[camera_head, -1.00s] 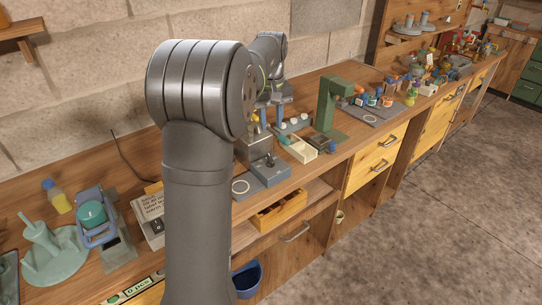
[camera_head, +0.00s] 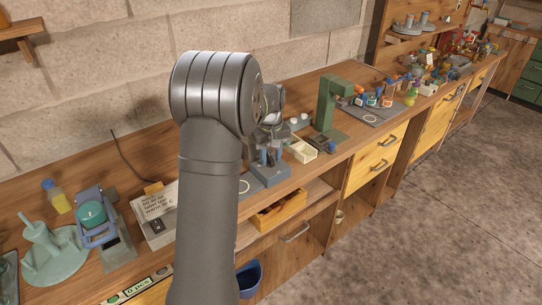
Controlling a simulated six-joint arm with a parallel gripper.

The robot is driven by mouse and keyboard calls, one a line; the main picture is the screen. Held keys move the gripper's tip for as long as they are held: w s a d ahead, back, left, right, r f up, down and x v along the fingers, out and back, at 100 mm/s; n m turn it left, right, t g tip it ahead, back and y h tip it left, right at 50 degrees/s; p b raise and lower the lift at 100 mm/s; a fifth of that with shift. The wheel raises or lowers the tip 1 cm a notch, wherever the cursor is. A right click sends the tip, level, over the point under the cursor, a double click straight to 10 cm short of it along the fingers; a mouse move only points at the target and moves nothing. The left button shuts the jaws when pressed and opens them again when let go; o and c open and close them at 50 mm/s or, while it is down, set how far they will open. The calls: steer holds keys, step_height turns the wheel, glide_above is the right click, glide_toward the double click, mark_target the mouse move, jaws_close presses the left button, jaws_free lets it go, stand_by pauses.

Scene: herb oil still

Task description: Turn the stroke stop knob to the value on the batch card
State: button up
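A blue-grey box (camera_head: 270,178) stands on the bench right of my arm. The knob on its top is hidden now behind my gripper. My gripper (camera_head: 269,158) points down at the top of this box. It is small and partly hidden by my own arm, so I cannot tell whether its fingers are open, shut or touching the knob. A white panel with printed lines (camera_head: 158,203) stands left of my arm, partly covered by it. Its text is too small to read, and I cannot tell whether it is the batch card.
A green press-like stand (camera_head: 326,105) and a cream tray (camera_head: 301,150) are right of the box. A wooden tray (camera_head: 279,211) sits on the shelf below. A teal round stand (camera_head: 55,257) and a blue-framed device (camera_head: 93,222) are at the left. The floor is clear.

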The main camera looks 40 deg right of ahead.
steer(key=shift+c, duration=0.4)
jaws_close()
steer(key=shift+m, duration=0.5)
steer(key=shift+o, duration=0.4)
jaws_free()
steer(key=shift+r, duration=0.1)
